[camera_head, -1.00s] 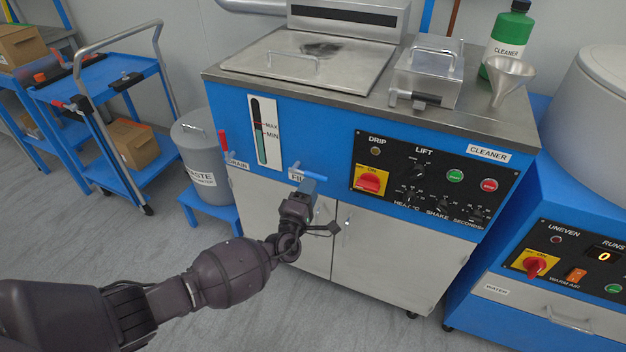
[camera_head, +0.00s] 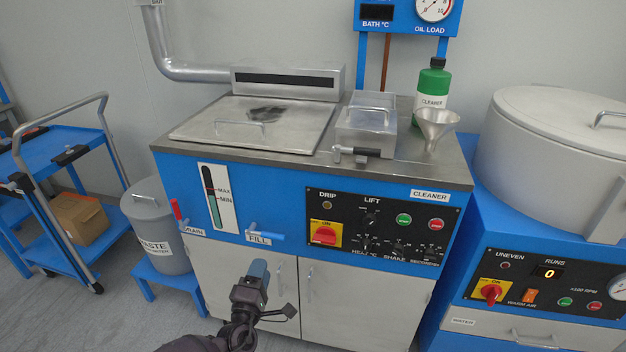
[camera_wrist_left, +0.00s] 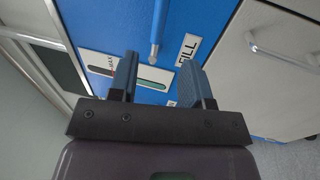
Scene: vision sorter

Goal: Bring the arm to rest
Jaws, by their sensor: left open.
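My left gripper (camera_head: 258,277) is low in front of the blue parts-washer cabinet (camera_head: 290,200), before its pale lower doors. In the left wrist view my gripper (camera_wrist_left: 160,80) has its two blue fingers apart with nothing held between them. The blue FILL handle (camera_head: 265,236) is on the cabinet front, above the gripper in the head view. In the wrist view the handle (camera_wrist_left: 156,40) shows beyond the fingertips, apart from them. My right gripper is not in either view.
A waste bin (camera_head: 158,235) on a blue stand and a blue trolley (camera_head: 60,150) are at left. A blue machine with a round drum (camera_head: 555,150) is at right. A green cleaner bottle (camera_head: 431,95) and funnel (camera_head: 436,125) stand on the washer top. Grey floor is free at lower left.

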